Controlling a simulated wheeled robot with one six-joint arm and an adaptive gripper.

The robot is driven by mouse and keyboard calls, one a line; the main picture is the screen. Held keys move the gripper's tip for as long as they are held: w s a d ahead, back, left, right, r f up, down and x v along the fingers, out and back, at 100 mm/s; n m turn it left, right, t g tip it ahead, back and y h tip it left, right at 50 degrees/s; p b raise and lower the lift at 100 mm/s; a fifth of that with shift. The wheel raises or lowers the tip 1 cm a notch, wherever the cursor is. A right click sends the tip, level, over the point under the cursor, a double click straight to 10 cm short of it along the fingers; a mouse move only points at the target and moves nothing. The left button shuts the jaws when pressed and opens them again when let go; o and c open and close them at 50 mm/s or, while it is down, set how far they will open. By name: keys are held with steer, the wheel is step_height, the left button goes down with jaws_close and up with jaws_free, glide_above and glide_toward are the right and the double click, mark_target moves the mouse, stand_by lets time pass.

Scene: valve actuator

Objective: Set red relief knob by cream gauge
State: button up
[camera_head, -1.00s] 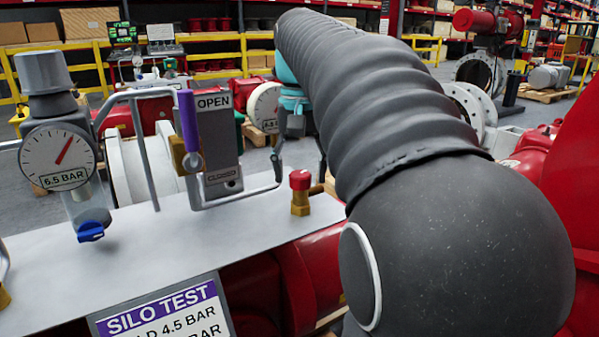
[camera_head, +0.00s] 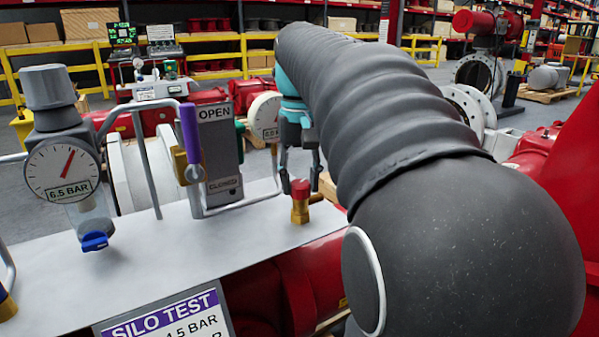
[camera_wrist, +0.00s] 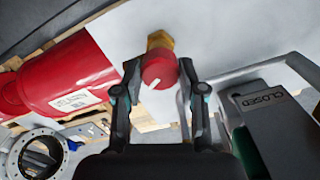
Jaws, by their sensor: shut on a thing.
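The red relief knob (camera_head: 300,187) sits upright on a brass fitting (camera_head: 300,210) at the panel's right edge. In the wrist view the red knob (camera_wrist: 158,72) shows a white mark on its end face. My gripper (camera_wrist: 158,66) is shut on the knob, one finger on each side. In the head view my gripper (camera_head: 301,184) comes down over it from above. A cream-faced gauge (camera_head: 264,116) stands behind, partly hidden by my gripper; its needle is unclear. A pale gauge (camera_head: 62,174) at left is labelled 6.5 BAR, needle pointing up and slightly right.
A purple-handled lever (camera_head: 190,130) stands by the OPEN/CLOSED plate (camera_head: 217,150), left of the knob. A bent metal rail runs close by. A SILO TEST sign (camera_head: 170,320) hangs at the panel's front. Bare white panel (camera_head: 200,245) lies between.

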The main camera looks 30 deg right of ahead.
mark_target(300, 183)
steer(key=o, duration=1.1)
steer(key=shift+o, duration=0.2)
step_height(300, 183, up, 12)
stand_by(0.5)
